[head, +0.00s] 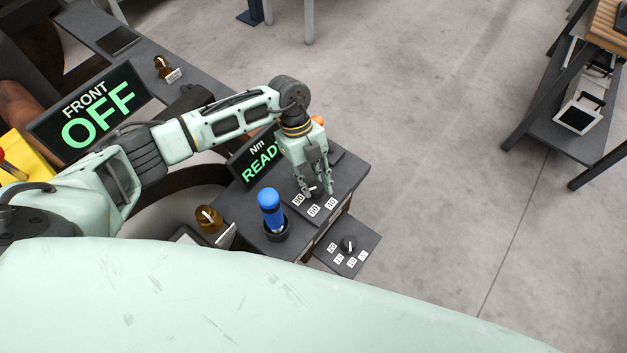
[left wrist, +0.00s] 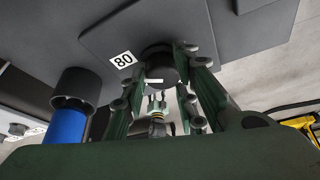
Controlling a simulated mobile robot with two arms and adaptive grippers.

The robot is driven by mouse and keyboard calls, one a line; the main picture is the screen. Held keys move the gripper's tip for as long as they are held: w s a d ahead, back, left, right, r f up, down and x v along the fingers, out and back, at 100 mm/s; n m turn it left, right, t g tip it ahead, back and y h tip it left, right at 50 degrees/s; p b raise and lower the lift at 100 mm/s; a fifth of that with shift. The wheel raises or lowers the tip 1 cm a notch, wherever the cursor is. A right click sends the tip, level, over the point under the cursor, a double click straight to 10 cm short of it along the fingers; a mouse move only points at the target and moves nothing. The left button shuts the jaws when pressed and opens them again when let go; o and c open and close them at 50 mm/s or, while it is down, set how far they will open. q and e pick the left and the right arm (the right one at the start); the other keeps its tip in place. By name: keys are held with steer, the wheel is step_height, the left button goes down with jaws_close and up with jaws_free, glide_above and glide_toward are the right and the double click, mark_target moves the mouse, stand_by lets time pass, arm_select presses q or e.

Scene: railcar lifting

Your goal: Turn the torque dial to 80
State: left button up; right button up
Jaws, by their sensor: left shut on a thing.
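The torque dial (left wrist: 160,66) is a dark round knob with a white pointer mark in the left wrist view. My left gripper (head: 318,191) points down at the dark panel and is shut on this dial, one finger on each side. The label 80 (left wrist: 123,60) is beside the dial in the left wrist view; it also shows in the head view (head: 298,199), with two more labels near it. The fingers hide most of the dial in the head view, and I cannot tell its exact setting. My right gripper is out of view.
A blue-handled tool (head: 269,202) stands in a black holder close to the dial. A second black dial (head: 349,244) sits on a lower ledge. A display reading Nm READY (head: 258,160) stands behind, and a display reading FRONT OFF (head: 88,111) is further left. Open floor lies right.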

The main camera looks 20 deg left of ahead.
arm_select(q)
steer(key=shift+s+a+f+m+g, duration=0.1)
steer(key=shift+s+f+m+g, duration=0.15)
steer(key=shift+s+m+g, duration=0.1)
stand_by(2.8)
steer(key=o, duration=1)
steer(key=shift+r, duration=0.1)
steer(key=shift+w+r, duration=0.2)
steer(key=v, duration=1.1)
steer(key=shift+s+r, duration=0.1)
steer(key=shift+r, duration=0.35)
steer(key=shift+s+f, duration=0.1)
